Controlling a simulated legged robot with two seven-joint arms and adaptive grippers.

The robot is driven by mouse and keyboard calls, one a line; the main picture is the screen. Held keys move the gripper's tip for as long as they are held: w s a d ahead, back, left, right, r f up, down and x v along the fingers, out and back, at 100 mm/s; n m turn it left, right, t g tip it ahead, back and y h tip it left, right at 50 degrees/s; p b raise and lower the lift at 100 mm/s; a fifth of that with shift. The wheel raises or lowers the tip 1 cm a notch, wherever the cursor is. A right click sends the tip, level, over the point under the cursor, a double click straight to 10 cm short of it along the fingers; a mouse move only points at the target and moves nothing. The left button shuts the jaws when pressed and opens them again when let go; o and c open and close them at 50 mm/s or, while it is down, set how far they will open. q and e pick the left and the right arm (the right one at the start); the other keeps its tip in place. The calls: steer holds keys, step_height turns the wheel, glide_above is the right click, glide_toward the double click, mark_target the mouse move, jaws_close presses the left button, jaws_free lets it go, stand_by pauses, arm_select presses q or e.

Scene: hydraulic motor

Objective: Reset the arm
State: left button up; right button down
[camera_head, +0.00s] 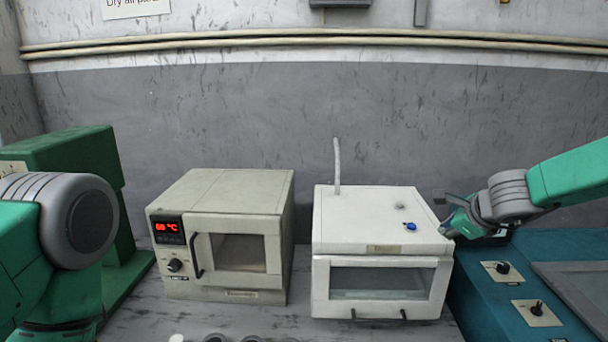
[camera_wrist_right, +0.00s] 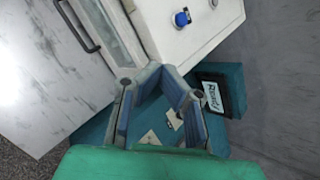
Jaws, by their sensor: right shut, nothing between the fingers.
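My right arm comes in from the right in the head view. Its gripper (camera_head: 449,230) is beside the top right edge of the white oven (camera_head: 375,215). The right wrist view shows the gripper (camera_wrist_right: 152,72) with its fingertips together and nothing held. The tips are close to the oven's corner; I cannot tell if they touch it. A blue button (camera_head: 410,226) sits on the oven's top and also shows in the right wrist view (camera_wrist_right: 182,19). The oven's front door is closed. My left arm shows at the left edge of the head view; its gripper is out of view.
A beige oven (camera_head: 222,195) with a red display stands to the left on the marbled bench (camera_head: 140,318). A teal machine (camera_head: 480,285) with knobs stands right of the white oven. A green machine (camera_head: 75,155) is at the left. Round parts lie at the front edge.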

steer(key=s+a+f+n+g+h, duration=0.2)
steer(key=s+f+n+g, duration=0.3)
steer(key=s+f+n, duration=1.25)
steer(key=s+a+f+n+g, duration=0.15)
steer(key=s+f, duration=0.25)
steer(key=s, duration=0.6)
steer(key=s+d+f+n+g, duration=0.1)
steer(key=s+f+n, duration=0.3)
steer(key=s, duration=0.7)
steer(key=s+a+f+n+g, duration=0.15)
steer(key=s+f, duration=0.35)
steer(key=s, duration=0.5)
arm_select(q)
step_height(320, 180, down, 17)
steer(key=b, duration=1.7)
steer(key=shift+a, duration=0.3)
arm_select(e)
step_height(320, 180, down, 16)
steer(key=w+n, duration=0.1)
steer(key=shift+w+a+y, duration=0.3)
steer(key=shift+w+y, duration=0.1)
arm_select(q)
steer(key=shift+d+r, duration=0.1)
arm_select(e)
steer(key=shift+d, duration=0.1)
